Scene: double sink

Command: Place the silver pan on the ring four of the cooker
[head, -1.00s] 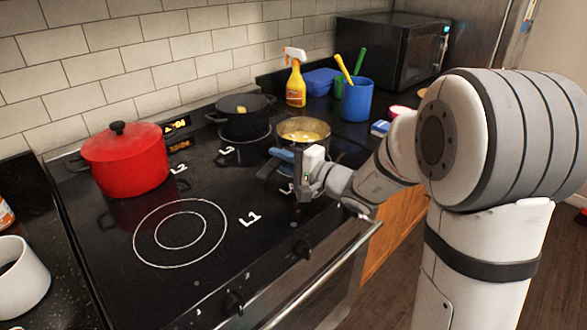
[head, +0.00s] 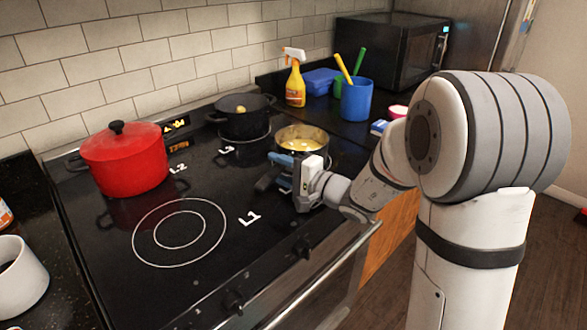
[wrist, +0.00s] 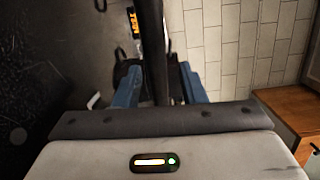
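The silver pan (head: 302,139), with yellowish pieces inside, is at the front right ring of the cooker (head: 110,250). It looks upright; I cannot tell whether its base rests fully on the glass. My gripper (head: 280,168) is low beside it, with blue fingers around its dark handle. In the wrist view the dark handle (wrist: 155,50) runs between the two blue fingers (wrist: 160,85), which appear shut on it, though the contact is hard to see. The front right ring and its label are hidden behind the pan and gripper.
A red lidded pot (head: 124,160) stands back left, and a black pot (head: 243,118) back right. The front left ring L1 (head: 180,231) is empty. A spray bottle (head: 295,82), blue utensil holder (head: 356,100) and microwave (head: 395,52) stand beyond. A white mug (head: 22,268) is at left.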

